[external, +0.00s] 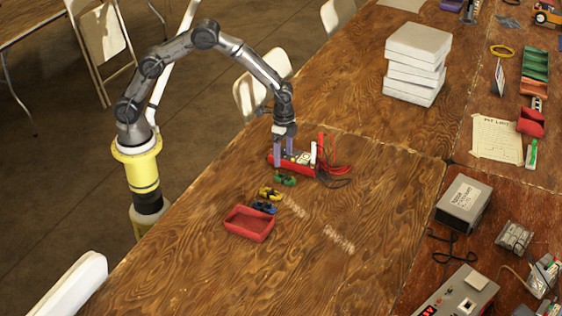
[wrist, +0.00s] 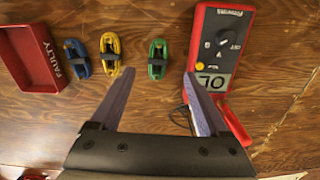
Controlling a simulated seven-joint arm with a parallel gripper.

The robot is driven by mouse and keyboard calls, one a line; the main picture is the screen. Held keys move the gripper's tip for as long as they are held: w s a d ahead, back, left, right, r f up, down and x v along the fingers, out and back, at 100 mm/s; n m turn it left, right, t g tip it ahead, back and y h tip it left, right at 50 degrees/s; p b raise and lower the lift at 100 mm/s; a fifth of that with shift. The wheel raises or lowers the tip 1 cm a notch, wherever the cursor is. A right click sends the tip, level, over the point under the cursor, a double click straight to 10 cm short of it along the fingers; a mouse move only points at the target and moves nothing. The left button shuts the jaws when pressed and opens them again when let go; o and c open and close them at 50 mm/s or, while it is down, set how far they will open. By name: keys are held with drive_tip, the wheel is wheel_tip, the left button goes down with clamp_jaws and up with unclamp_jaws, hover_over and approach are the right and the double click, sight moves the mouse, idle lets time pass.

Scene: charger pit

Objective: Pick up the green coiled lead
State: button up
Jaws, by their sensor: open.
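The green coiled lead (wrist: 157,59) lies flat on the wooden table with a dark band around its middle. In the external view the green lead (external: 285,180) is close to the foot of my gripper (external: 283,163). In the wrist view my gripper (wrist: 160,85) is open and empty. The green lead shows between the fingertips sideways and just ahead of them, nearer the right one. I cannot tell the exact height of the fingertips above the table.
A yellow lead (wrist: 109,52), a blue lead (wrist: 76,57) and a red tray (wrist: 26,60) marked FAULTY lie to the left. A red meter (wrist: 222,50) lies close on the right, beside the right finger, with red and black wires (external: 332,172) around it. The table front is clear.

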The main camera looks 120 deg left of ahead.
sight(284, 177)
drive_tip(key=shift+w+d+f, duration=0.1)
drive_tip(key=shift+f, duration=1.9)
drive_tip(key=shift+w+d+f, duration=0.1)
drive_tip(key=shift+f, duration=1.9)
clamp_jaws()
